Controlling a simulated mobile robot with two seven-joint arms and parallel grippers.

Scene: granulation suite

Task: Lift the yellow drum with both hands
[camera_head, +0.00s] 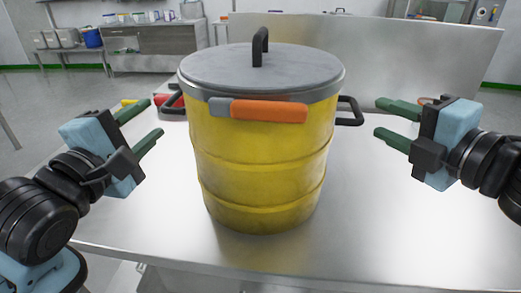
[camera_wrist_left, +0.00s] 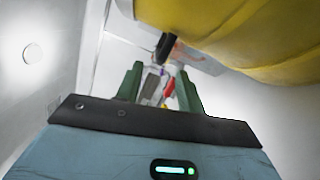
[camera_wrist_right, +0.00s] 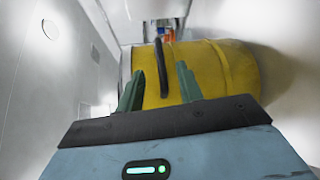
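The yellow drum (camera_head: 262,165) stands upright on a steel table, with a grey lid (camera_head: 262,68), a black lid handle (camera_head: 260,45) and an orange clasp (camera_head: 268,111) at the front. A black side handle shows on its left (camera_head: 174,102) and on its right (camera_head: 350,111). My left gripper (camera_head: 142,125) is open and empty, left of the drum and apart from it. My right gripper (camera_head: 380,121) is open and empty, just right of the right handle. In the left wrist view the drum (camera_wrist_left: 235,30) is at upper right; in the right wrist view the drum (camera_wrist_right: 215,70) lies beyond the fingers.
Small red and yellow items (camera_head: 130,102) lie behind the left gripper. A pale upright panel (camera_head: 430,60) stands behind the table. A far counter (camera_head: 155,45) holds containers.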

